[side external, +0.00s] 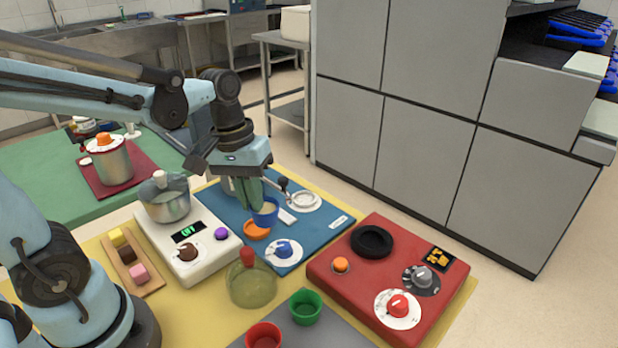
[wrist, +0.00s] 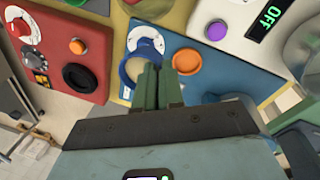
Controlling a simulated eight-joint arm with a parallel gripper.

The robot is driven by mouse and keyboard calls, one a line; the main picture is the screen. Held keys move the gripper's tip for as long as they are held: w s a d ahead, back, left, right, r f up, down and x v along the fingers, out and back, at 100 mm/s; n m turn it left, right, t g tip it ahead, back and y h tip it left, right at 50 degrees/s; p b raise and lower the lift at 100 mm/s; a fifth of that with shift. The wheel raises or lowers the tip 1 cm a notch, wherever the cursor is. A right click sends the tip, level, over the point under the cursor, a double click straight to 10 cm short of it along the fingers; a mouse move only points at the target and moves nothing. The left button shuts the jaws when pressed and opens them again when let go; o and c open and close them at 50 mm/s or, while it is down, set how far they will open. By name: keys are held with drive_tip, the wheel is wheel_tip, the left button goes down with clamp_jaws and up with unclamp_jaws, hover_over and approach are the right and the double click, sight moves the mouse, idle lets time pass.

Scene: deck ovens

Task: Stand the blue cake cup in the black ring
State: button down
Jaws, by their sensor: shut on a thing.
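The blue cake cup (side external: 266,218) is upright over the blue panel, just behind the orange ring (side external: 257,231). My gripper (side external: 254,202) points down with its green fingers shut on the cup's wall. In the wrist view, the cup (wrist: 124,72) shows as a blue rim, partly hidden by the fingers (wrist: 156,72). I cannot tell whether its base touches the panel. The black ring (side external: 371,242) is on the red panel, to the right of the cup, and is empty. It also shows in the wrist view (wrist: 79,78).
The red panel (side external: 330,265) also carries an orange button (side external: 341,265) and a red dial (side external: 398,306). A blue dial (side external: 283,249) stands between the cup and the red panel. Green (side external: 305,306) and red (side external: 263,335) cups stand in front. A white scale with a pot is left.

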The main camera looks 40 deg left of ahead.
drive_tip(key=d+r, duration=0.1)
drive_tip(key=s+d+r, duration=0.1)
drive_tip(key=d, duration=0.1)
drive_tip(key=shift+d+r, duration=0.1)
drive_tip(key=shift+d, duration=0.15)
drive_tip(key=w+d, duration=1.1)
drive_tip(key=w, duration=0.4)
drive_tip(key=shift+s+a+f, duration=0.1)
drive_tip(key=shift+f, duration=1.5)
drive_tip(key=shift+s+a+f, duration=0.1)
drive_tip(key=shift+f, duration=1.45)
drive_tip(key=shift+w+f, duration=0.1)
drive_tip(key=shift+f, duration=0.45)
drive_tip(key=c, duration=1.5)
unclamp_jaws()
drive_tip(key=shift+c, duration=0.2)
